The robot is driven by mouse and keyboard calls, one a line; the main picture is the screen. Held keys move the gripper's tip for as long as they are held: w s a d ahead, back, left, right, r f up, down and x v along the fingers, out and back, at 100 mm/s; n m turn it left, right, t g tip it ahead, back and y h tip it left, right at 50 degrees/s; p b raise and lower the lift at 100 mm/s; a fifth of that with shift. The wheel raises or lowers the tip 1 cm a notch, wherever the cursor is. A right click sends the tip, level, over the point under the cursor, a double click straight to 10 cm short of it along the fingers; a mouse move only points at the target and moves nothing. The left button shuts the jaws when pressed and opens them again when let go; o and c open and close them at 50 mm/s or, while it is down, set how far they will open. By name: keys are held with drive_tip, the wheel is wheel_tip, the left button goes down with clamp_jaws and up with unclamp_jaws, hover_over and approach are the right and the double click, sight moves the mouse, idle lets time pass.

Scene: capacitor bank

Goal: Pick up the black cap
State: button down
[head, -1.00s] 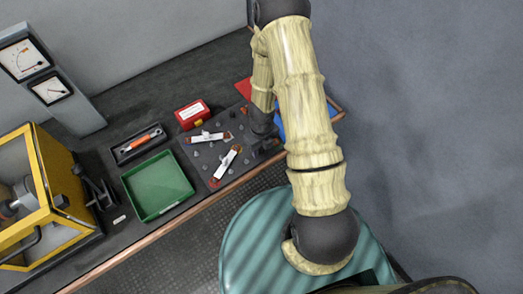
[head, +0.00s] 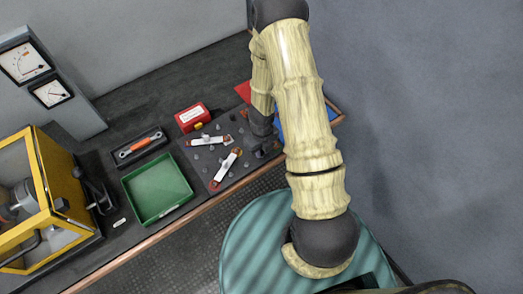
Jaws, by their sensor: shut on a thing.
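My gripper (head: 265,148) is low over the right end of the dark peg plate (head: 194,157), on the bench. It is shut on a small dark thing, which I take to be the black cap. The cap is mostly hidden and blends with the dark fingers. I cannot tell whether it still touches the plate. Two white parts with orange-red ends, an upper one (head: 209,141) and a lower one (head: 228,165), lie on the plate left of my gripper, among several grey pegs.
A green tray (head: 144,219) stands empty left of the plate. Behind are a red box (head: 192,116) and a black tray holding an orange tool (head: 140,144). A yellow-framed case (head: 62,165) stands far left. A blue surface (head: 290,124) shows behind my arm.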

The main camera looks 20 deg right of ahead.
wheel_tip(320, 180, up, 10)
drive_tip(key=p, duration=0.5)
drive_tip(key=shift+f, duration=0.2)
idle(0.8)
drive_tip(key=w+f+n, duration=0.1)
drive_tip(key=w+n, duration=0.2)
drive_tip(key=n, duration=1.3)
drive_tip(key=w+f+n, duration=0.2)
drive_tip(key=w+n, duration=0.1)
drive_tip(key=n, duration=1.3)
drive_tip(key=shift+w, duration=0.25)
